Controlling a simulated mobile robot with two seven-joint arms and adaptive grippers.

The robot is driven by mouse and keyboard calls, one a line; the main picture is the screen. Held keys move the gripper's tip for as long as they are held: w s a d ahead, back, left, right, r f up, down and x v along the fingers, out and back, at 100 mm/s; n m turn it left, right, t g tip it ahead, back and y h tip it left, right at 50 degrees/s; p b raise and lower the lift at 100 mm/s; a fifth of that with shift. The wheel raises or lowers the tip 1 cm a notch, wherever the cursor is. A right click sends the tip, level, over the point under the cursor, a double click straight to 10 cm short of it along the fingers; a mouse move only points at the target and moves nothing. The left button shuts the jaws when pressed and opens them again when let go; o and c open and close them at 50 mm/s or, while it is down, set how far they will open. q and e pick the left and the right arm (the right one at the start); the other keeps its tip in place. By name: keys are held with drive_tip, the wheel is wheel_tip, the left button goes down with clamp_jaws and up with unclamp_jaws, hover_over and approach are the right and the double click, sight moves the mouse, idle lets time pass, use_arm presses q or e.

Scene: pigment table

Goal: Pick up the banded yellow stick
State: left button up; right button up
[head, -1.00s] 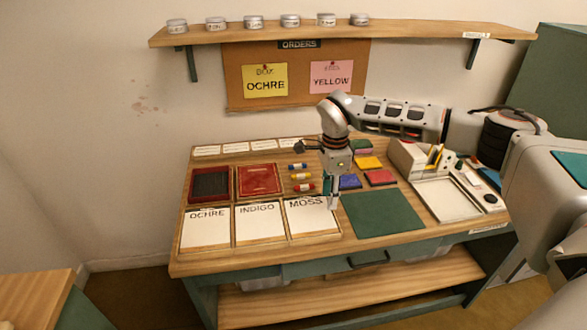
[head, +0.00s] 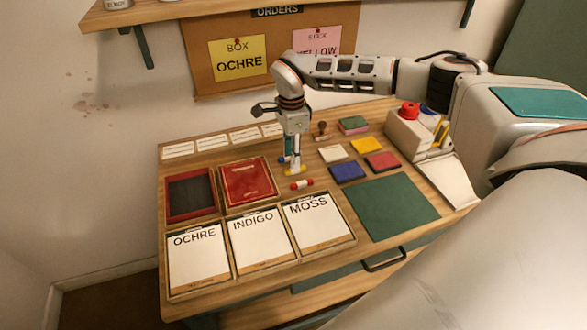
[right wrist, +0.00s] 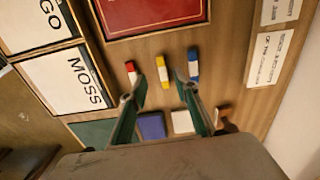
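The yellow stick (head: 300,171) with a pale band lies on the table, partly hidden by my right gripper (head: 292,162) in the head view. In the right wrist view the yellow stick (right wrist: 161,70) lies between a red stick (right wrist: 132,72) and a blue stick (right wrist: 193,66), all with pale bands. My left gripper is in neither view.
A red box (head: 249,184) lies left of the sticks. Trays labelled OCHRE, INDIGO and MOSS (head: 316,222) line the front. Coloured pads, such as the blue one (head: 347,171), and a green mat (head: 391,208) lie to the right. A small stamp (head: 322,131) stands behind.

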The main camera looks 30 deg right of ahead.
sight(295, 171)
drive_tip(key=shift+w+d+f, duration=0.1)
drive_tip(key=shift+f, duration=1.2)
drive_tip(key=shift+w+f, duration=0.1)
drive_tip(key=shift+f, duration=1.2)
clamp_jaws()
